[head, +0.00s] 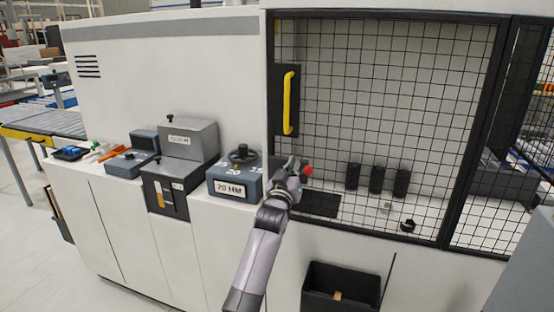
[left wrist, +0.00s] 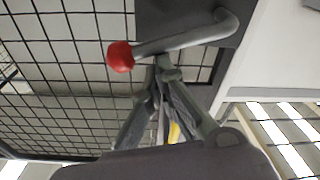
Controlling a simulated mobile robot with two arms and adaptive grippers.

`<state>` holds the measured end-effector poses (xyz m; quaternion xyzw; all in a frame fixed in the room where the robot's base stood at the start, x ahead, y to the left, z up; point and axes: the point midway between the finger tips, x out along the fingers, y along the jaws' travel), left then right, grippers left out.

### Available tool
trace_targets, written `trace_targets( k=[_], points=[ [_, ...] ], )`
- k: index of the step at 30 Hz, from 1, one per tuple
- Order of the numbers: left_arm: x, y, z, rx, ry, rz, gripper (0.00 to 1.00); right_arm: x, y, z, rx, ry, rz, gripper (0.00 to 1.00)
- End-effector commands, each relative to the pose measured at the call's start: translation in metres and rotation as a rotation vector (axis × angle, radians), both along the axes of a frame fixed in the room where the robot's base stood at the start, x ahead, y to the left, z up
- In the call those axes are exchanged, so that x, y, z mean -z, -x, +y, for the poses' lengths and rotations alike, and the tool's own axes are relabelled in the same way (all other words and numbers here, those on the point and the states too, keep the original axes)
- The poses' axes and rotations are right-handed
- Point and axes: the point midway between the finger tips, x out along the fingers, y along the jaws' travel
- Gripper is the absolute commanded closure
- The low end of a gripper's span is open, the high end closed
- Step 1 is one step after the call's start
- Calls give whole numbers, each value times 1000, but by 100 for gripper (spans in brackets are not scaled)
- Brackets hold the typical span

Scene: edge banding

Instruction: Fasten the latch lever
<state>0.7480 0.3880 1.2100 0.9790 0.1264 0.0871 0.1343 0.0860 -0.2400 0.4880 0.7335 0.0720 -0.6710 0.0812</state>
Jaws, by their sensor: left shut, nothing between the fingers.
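The latch lever is a bent grey bar (left wrist: 185,42) with a red ball knob (left wrist: 120,56) at its end. In the left wrist view it runs from a dark plate (left wrist: 190,15) on the upper right towards the left, across the mesh. In the head view its red knob (head: 308,170) shows just right of my left gripper (head: 292,166), which hides most of the bar. My left gripper also shows in the left wrist view (left wrist: 165,68). It is shut and empty, its tips close to the bar. I cannot tell whether they touch. My right gripper is not in view.
The mesh door (head: 400,100) has a yellow handle (head: 288,102) above the lever. A grey box marked "20 MM" (head: 235,180) stands on the ledge left of my arm. A black bin (head: 340,290) is below the door. Several black cylinders (head: 376,180) stand behind the mesh.

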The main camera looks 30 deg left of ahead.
Motion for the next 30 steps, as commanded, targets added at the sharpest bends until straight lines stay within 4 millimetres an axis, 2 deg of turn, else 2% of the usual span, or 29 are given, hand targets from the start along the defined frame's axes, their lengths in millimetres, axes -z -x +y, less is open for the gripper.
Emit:
trace_targets(
  k=[12, 30],
  points=[
    [19, -3, -11, 1, -261, 63, 100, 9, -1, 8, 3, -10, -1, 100],
    [24, -3, -13, 0, -331, 79, 100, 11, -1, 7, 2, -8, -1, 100]
  ],
)
